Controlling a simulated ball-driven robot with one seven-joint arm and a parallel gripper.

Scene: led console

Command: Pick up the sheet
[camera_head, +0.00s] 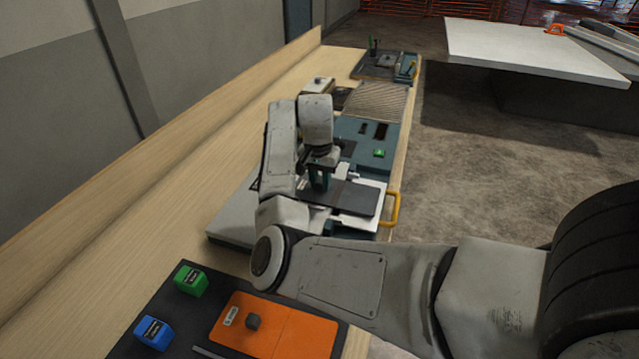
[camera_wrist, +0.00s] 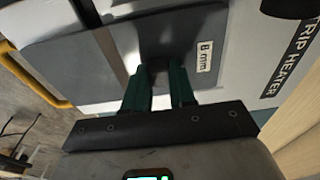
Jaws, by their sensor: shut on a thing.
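A flat dark grey sheet (camera_head: 352,196) lies level over the strip heater on the bench. In the wrist view the sheet (camera_wrist: 95,60) bears a white "8 mm" label (camera_wrist: 205,56). My gripper (camera_head: 318,186) points down over the sheet's left part. In the wrist view its green fingers (camera_wrist: 162,75) are shut on a small grey block on the sheet's top. The block is mostly hidden by the fingers. I cannot tell whether the sheet touches the heater below.
The white strip heater (camera_wrist: 300,45) has a yellow handle (camera_head: 391,209) at its right. Nearer, an orange sheet (camera_head: 278,330) with a grey block lies on a dark mat beside green (camera_head: 190,279) and blue (camera_head: 153,333) boxes. A blue-grey console (camera_head: 378,150) stands beyond.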

